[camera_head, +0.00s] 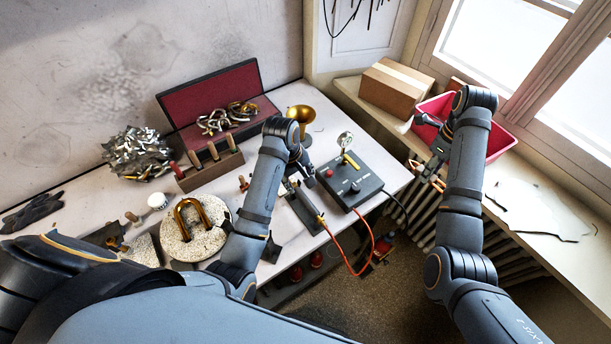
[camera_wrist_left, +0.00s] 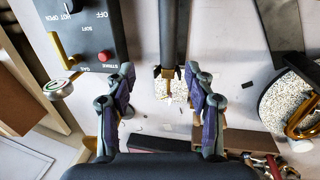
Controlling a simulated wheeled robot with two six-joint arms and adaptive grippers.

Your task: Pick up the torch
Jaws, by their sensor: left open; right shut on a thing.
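The torch shows in the left wrist view as a dark handle (camera_wrist_left: 173,38) with a short brass-coloured end, lying across the bench between the control box and a round pale disc. In the head view its dark body (camera_head: 303,211) lies beside the control box, and an orange hose runs from its near end. My left gripper (camera_head: 296,183) is open above it; in the wrist view the two fingers (camera_wrist_left: 158,78) stand on either side of its brass end, apart from it. My right gripper (camera_head: 431,170) is shut on a thin copper-coloured thing (camera_head: 426,176), partly hidden, over the window side.
The control box (camera_head: 352,187) with a red button stands right of the torch. An orange hose (camera_head: 360,268) loops off the bench edge. A speckled disc (camera_head: 180,246) bears a brass U-shaped tube. A pink bin (camera_head: 499,139) and carton (camera_head: 394,88) stand on the sill.

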